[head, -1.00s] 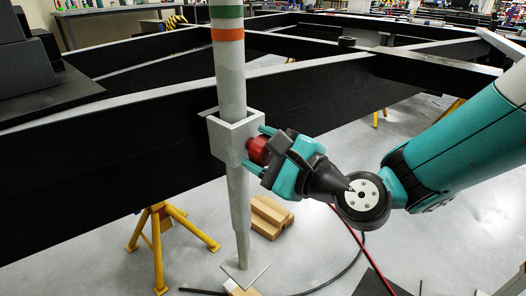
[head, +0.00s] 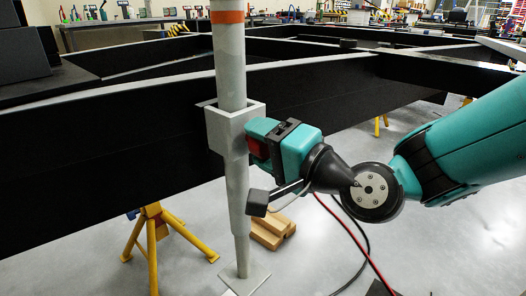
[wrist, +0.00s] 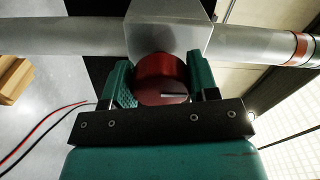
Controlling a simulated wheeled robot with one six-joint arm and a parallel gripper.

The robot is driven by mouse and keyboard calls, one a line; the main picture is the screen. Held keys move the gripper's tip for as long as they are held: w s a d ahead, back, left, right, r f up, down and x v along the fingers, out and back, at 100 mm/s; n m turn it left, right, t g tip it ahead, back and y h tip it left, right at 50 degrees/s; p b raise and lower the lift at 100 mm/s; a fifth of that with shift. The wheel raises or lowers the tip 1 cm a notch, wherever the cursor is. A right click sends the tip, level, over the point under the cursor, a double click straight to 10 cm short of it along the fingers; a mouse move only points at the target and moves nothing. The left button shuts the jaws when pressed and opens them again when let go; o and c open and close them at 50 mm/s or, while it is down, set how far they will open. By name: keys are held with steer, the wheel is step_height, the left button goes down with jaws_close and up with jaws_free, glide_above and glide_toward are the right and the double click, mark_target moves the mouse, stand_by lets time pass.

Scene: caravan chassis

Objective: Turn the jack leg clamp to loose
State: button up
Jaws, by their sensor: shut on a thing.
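The jack leg (head: 232,75) is a grey upright tube with an orange band near the top of the head view. It passes through a grey square clamp bracket (head: 228,128) on the black chassis beam. The red clamp knob (head: 258,147) sticks out from the bracket's right side, mostly hidden by my gripper there. In the wrist view the round red knob (wrist: 161,78) shows a dark slot or mark on its face. My gripper (wrist: 160,85) is shut on the knob, with a teal finger on each side. It also shows in the head view (head: 259,141).
Black chassis beams (head: 100,140) run behind the leg. A yellow stand (head: 152,240) supports the beam at the left. Wooden blocks (head: 270,230) lie on the floor near the leg's foot plate (head: 245,280). Red and black cables (head: 345,225) cross the floor.

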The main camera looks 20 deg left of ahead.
steer(key=n+b, duration=0.2)
steer(key=n, duration=0.1)
steer(key=n+b, duration=0.1)
steer(key=shift+f+n, duration=0.3)
steer(key=shift+n, duration=0.1)
steer(key=n+b, duration=0.3)
steer(key=shift+f+n, duration=0.1)
steer(key=shift+n, duration=0.2)
steer(key=n+b, duration=0.4)
steer(key=n, duration=0.1)
steer(key=shift+w+d+b, duration=0.1)
steer(key=shift+w+b, duration=0.05)
steer(key=shift+b, duration=0.2)
steer(key=shift+n+b, duration=1.35)
steer(key=shift+n, duration=0.65)
steer(key=o, duration=0.9)
steer(key=shift+w+r, duration=0.1)
steer(key=shift+r, duration=0.1)
